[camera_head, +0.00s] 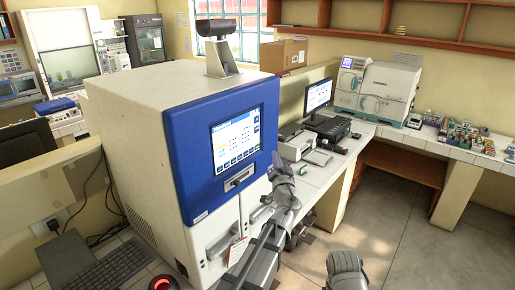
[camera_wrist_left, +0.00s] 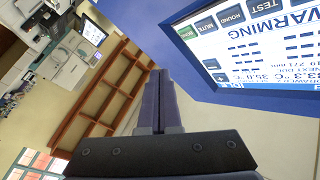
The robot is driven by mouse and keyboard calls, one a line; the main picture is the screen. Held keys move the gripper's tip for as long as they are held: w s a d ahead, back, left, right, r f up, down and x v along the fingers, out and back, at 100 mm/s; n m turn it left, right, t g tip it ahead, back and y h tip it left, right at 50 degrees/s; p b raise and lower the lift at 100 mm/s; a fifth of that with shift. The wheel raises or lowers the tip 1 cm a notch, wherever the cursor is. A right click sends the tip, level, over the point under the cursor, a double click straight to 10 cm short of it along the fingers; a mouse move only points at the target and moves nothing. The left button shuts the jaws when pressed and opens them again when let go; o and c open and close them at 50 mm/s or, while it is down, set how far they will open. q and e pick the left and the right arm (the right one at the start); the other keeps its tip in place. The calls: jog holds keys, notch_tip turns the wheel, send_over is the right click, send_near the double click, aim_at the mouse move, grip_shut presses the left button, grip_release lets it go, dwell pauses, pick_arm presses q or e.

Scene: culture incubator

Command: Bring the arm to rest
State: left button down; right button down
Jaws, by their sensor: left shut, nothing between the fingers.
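The culture incubator (camera_head: 140,110) is a large white cabinet with a blue front panel and a lit touchscreen (camera_head: 235,140). My left arm rises from the bottom of the head view. Its gripper (camera_head: 277,161) is beside the right edge of the blue panel. In the left wrist view the two dark fingers of the left gripper (camera_wrist_left: 158,85) are shut together with nothing between them. The screen, showing "WARMING", is close on the right there (camera_wrist_left: 260,45). A rounded grey part of mine shows at the bottom of the head view; no right gripper fingers are visible.
A bench (camera_head: 325,172) with a monitor (camera_head: 318,95), a keyboard and small devices lies right of the incubator. A white bench-top machine (camera_head: 378,90) and several bottles stand farther right. A keyboard (camera_head: 105,270) is at lower left. The floor (camera_head: 420,235) at right is clear.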

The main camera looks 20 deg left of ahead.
pick_arm(q)
jog(key=shift+f, duration=0.1)
jog(key=s+d+f+n+g+b, duration=0.1)
jog(key=s+f+n+g+b, duration=0.1)
jog(key=s+f+g+b, duration=0.65)
jog(key=s+f+n+g+p, duration=0.15)
jog(key=s+f, duration=0.45)
jog(key=f, duration=0.8)
jog(key=s+d+f+m+g+h+b, duration=0.2)
jog(key=s+d+f+g+h+b, duration=0.1)
jog(key=s+d+f, duration=0.4)
jog(key=s+d+f+m+g+h+b, duration=0.3)
jog(key=s+d+f, duration=0.4)
jog(key=s, duration=0.6)
jog(key=shift+d+f+g+h, duration=0.15)
jog(key=shift+f+g+h, duration=0.45)
jog(key=shift+g, duration=0.4)
jog(key=shift+f, duration=0.1)
